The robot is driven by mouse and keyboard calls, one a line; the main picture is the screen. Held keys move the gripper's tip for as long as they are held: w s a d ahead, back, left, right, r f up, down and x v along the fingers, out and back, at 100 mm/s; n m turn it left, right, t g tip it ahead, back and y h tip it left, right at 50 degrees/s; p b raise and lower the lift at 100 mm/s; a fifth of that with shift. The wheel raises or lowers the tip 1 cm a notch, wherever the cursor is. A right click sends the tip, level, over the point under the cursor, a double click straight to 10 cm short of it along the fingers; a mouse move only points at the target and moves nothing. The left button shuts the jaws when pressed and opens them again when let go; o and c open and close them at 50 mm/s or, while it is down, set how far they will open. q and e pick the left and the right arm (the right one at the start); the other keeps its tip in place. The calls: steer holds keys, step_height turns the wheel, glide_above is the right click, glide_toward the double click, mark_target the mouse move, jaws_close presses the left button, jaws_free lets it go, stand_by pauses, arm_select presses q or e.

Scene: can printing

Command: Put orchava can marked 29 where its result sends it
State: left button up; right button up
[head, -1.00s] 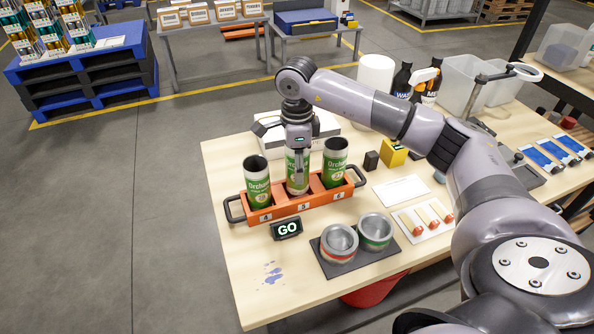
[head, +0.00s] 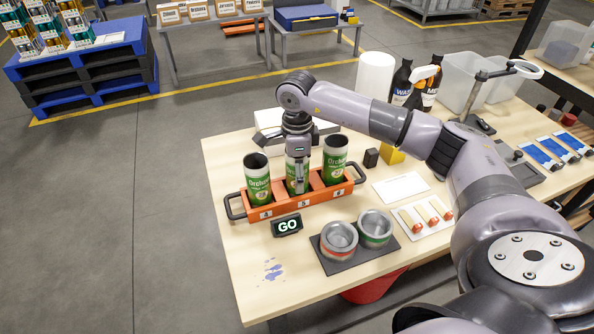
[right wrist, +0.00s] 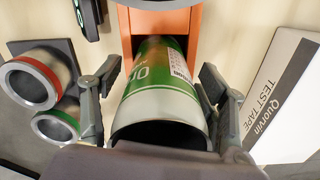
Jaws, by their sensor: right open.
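My right gripper (head: 298,172) points down over the orange tray (head: 284,208), with its fingers around the middle green-and-white Orchava can (head: 291,183). This can stands in the tray at the label 5. In the right wrist view, the open fingers (right wrist: 158,92) lie on either side of the can (right wrist: 160,85), whose dark open rim faces the camera. Two similar cans stand upright in the tray, one at label 4 (head: 257,180) and one at label 6 (head: 335,160). No mark 29 is readable. A small black display (head: 287,226) reads GO. My left gripper is not in view.
A dark mat with a red-banded cup (head: 339,240) and a green-banded cup (head: 375,229) lies in front right of the tray. A white card (head: 401,189), a yellow block (head: 392,154) and a white box (head: 270,122) are nearby. The table's front left is clear except for blue stains.

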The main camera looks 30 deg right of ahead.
steer(key=shift+r, duration=0.4)
step_height(320, 180, up, 11)
steer(key=b, duration=0.3)
steer(key=shift+f, duration=0.15)
steer(key=shift+r, duration=0.45)
